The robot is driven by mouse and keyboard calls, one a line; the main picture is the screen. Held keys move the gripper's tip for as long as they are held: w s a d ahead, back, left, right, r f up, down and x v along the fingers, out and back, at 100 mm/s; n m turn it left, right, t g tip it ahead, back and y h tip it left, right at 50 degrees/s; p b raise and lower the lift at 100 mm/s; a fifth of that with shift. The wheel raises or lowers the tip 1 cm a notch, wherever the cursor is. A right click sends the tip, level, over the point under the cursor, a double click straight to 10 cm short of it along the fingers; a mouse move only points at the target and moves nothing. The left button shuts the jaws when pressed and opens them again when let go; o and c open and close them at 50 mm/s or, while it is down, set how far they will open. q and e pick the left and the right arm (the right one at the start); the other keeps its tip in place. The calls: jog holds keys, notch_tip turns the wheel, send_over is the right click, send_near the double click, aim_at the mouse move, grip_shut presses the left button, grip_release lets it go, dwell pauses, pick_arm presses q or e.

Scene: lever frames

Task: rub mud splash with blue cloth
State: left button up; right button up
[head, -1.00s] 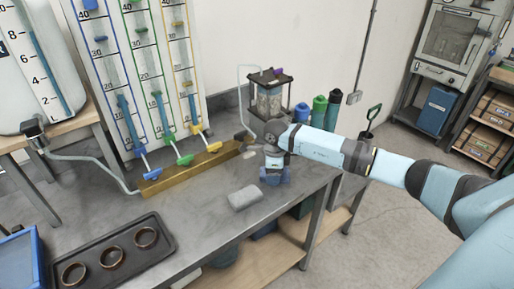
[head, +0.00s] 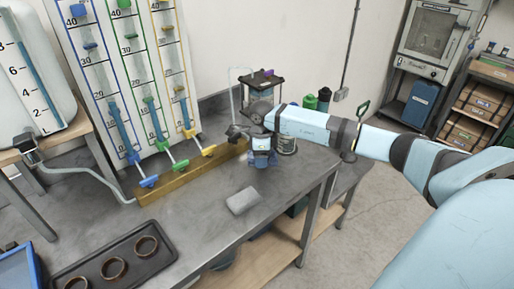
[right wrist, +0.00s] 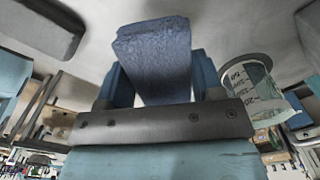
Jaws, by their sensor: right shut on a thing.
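My right gripper (head: 262,158) is low over the back right part of the grey workbench. It is shut on the blue cloth (right wrist: 155,60), a thick, rough blue piece that sticks out between the fingers in the right wrist view. In the head view only a little blue shows under the gripper, and I cannot tell whether the cloth touches the bench. I cannot make out the mud splash in either view now; the gripper and cloth may cover it. My left gripper is not in view.
A clear cup with markings (right wrist: 250,90) stands close beside the gripper. A grey block (head: 243,200) lies in front of it. A yellow bar with coloured levers (head: 190,175) is to the left, a black tray with rings (head: 160,262) at front left. The bench between is bare.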

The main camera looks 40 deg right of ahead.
jog(key=shift+d+r+p, duration=0.1)
jog(key=shift+r+p, duration=0.25)
jog(key=shift+r, duration=1.2)
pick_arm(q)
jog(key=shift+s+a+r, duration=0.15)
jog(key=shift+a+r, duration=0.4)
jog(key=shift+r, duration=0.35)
pick_arm(e)
jog(key=shift+f, duration=0.1)
